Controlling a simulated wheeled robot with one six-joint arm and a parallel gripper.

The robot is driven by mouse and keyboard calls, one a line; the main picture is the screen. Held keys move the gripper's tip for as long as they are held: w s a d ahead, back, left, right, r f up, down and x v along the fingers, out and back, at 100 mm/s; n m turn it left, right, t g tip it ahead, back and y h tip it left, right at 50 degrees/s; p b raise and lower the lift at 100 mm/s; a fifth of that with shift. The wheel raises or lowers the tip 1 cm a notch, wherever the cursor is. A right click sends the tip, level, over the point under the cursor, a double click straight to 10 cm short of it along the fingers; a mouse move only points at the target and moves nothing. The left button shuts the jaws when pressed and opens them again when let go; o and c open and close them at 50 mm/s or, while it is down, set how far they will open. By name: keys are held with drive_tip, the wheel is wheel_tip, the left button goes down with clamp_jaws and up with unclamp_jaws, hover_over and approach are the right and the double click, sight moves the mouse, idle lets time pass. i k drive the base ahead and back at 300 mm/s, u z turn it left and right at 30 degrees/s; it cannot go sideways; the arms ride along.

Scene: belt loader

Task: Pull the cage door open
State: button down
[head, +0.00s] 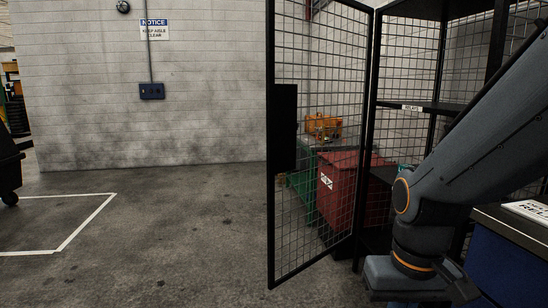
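The cage door (330,95) is a black-framed wire mesh panel. It stands at an angle, swung out from the cage, with its left edge nearer to me. A black plate (284,128) sits on that left edge at mid height. My gripper (462,290) is at the lower right, to the right of the door and apart from it in the picture. It points down and its fingers are partly cut off by the bottom edge, so I cannot tell whether they are open or shut.
A black shelf rack (425,105) stands behind my arm. A blue cabinet (502,262) is at the lower right. The floor (190,240) left of the door is clear.

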sight(282, 99)
drive_tip(key=u, duration=0.35)
drive_tip(key=i, duration=1.1)
drive_tip(key=z, duration=0.4)
